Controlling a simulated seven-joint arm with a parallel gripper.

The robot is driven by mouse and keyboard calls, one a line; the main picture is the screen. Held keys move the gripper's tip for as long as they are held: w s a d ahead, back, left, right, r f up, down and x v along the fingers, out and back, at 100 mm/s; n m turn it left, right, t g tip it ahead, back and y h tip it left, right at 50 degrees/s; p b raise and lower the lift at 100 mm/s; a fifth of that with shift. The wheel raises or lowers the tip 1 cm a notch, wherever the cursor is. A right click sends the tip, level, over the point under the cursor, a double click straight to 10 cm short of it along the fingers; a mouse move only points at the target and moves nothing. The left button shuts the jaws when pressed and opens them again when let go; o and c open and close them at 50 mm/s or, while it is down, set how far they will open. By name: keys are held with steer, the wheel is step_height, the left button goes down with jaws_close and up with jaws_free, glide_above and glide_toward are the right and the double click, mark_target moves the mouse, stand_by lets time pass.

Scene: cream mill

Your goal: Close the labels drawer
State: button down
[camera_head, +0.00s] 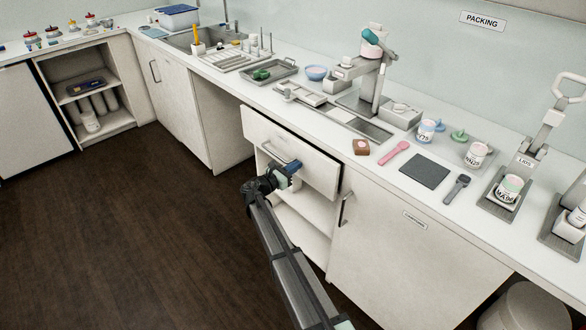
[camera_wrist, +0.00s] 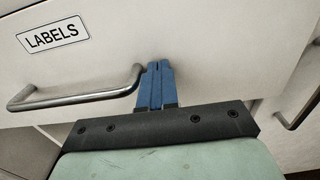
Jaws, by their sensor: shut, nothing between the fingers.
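The labels drawer (camera_head: 312,160) is a white front under the counter; it stands out from the cabinet, with a dark gap at its right edge. In the wrist view the drawer front (camera_wrist: 220,45) fills most of the picture, with a "LABELS" plate (camera_wrist: 53,35) at upper left and a metal bar handle (camera_wrist: 75,96) below it. My gripper (camera_head: 293,167) is at the drawer front, by the right end of the handle. Its blue fingers (camera_wrist: 156,70) are shut together and empty. Whether the fingertips touch the front I cannot tell.
Open shelves (camera_head: 302,222) lie below the drawer. A cabinet door with a handle (camera_head: 346,208) is to the right. The counter above holds a dark grey mat (camera_head: 424,171), a pink spoon (camera_head: 393,153) and several tubs. The floor (camera_head: 150,230) at left is clear.

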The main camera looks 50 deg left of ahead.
mark_target(303, 161)
steer(key=w, duration=0.3)
steer(key=shift+w, duration=0.6)
steer(key=shift+w+r, duration=0.1)
steer(key=s, duration=1.5)
